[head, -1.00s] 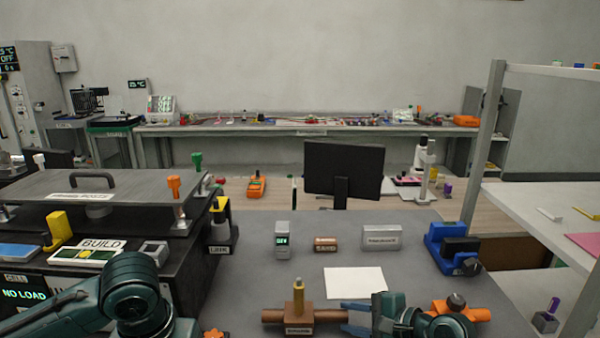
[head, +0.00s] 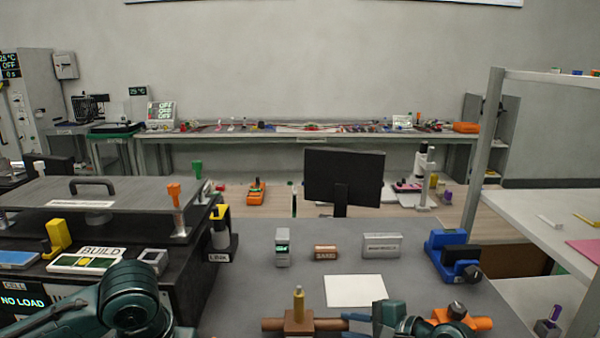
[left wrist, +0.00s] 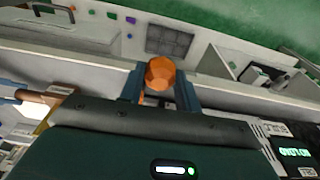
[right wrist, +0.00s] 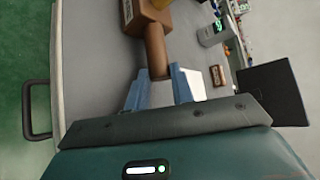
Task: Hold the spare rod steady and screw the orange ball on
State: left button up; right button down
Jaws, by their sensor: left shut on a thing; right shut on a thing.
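A brown rod (head: 272,324) runs sideways through a brown block (head: 299,322) at the bottom edge of the head view, with a yellowish peg (head: 298,298) upright on the block. My right gripper (head: 352,326) is shut on the rod's right part. In the right wrist view the rod (right wrist: 155,48) reaches between its blue fingers (right wrist: 158,88). My left gripper (left wrist: 160,90) is shut on the orange ball (left wrist: 160,72), shown in the left wrist view. The ball and left fingers are out of the head view. The ball and rod are apart.
A white sheet (head: 356,290) lies behind the rod. A grey box (head: 381,245), a small brown block (head: 326,253), a grey display unit (head: 282,248) and a blue vise (head: 447,250) stand farther back. A black cabinet (head: 190,270) borders the table on the left. The table's middle is clear.

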pick_arm(q)
jog(key=shift+w, duration=0.1)
dwell(0.5)
jog(key=w+d+r, duration=0.5)
jog(key=w+d, duration=0.3)
jog(key=w, duration=0.2)
notch_tip(320, 180, up, 10)
send_over(299, 286)
jog(key=shift+s+f, duration=0.1)
jog(key=shift+f, duration=0.1)
jog(key=shift+f, duration=0.1)
jog(key=shift+f, duration=2.8)
jog(key=shift+f, duration=1.2)
jog(key=o, duration=1)
jog(key=shift+o, duration=0.2)
jog(key=shift+r, duration=0.1)
notch_tip(299, 286, up, 12)
jog(key=s, duration=0.1)
jog(key=shift+s, duration=0.25)
